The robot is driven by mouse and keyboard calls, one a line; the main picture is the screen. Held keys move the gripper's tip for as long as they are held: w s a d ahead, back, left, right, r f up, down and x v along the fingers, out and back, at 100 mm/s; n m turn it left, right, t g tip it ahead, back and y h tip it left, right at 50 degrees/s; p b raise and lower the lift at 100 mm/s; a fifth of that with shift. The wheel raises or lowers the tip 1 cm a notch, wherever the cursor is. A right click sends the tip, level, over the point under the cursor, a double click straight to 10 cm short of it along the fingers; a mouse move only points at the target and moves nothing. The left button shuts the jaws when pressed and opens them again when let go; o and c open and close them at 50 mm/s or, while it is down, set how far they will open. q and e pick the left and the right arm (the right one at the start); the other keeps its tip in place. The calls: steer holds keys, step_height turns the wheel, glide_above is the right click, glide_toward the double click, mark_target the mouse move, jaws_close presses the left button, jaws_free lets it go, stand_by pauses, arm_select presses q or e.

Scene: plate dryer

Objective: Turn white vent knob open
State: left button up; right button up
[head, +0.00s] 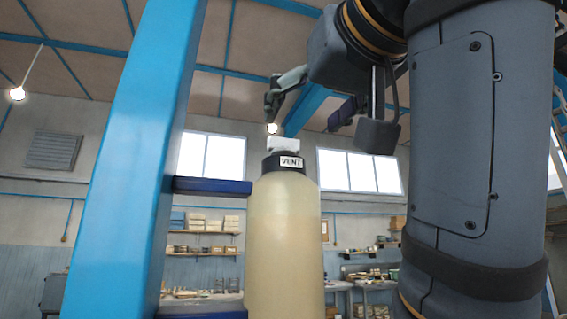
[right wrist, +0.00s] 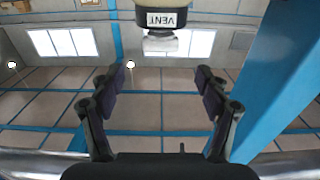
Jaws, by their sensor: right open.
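The white vent knob (head: 284,145) sits on the black cap of an upright cylinder, above a label reading VENT. In the right wrist view the knob (right wrist: 160,43) appears upside down at the top centre. My right gripper (head: 308,107) is open and empty, above the knob in the head view. In the right wrist view its two fingers (right wrist: 160,82) are spread apart, with the knob beyond the tips and roughly centred between them. The fingers do not touch the knob. My left gripper is not in view.
The tall cream cylinder (head: 283,245) stands beside a thick blue post (head: 135,160), joined by dark blue brackets (head: 212,186). The post also stands close on the right in the right wrist view (right wrist: 280,80). Shelves and windows are far behind.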

mark_target(285, 142)
steer(key=p+x, duration=0.1)
steer(key=x, duration=0.4)
steer(key=shift+a, duration=0.15)
steer(key=x, duration=0.2)
steer(key=p+x, duration=0.1)
steer(key=x, duration=0.1)
steer(key=shift+w+f+p, duration=0.2)
steer(key=shift+w+p, duration=0.1)
steer(key=shift+w, duration=0.05)
steer(key=shift+a, duration=0.1)
steer(key=c, duration=1.2)
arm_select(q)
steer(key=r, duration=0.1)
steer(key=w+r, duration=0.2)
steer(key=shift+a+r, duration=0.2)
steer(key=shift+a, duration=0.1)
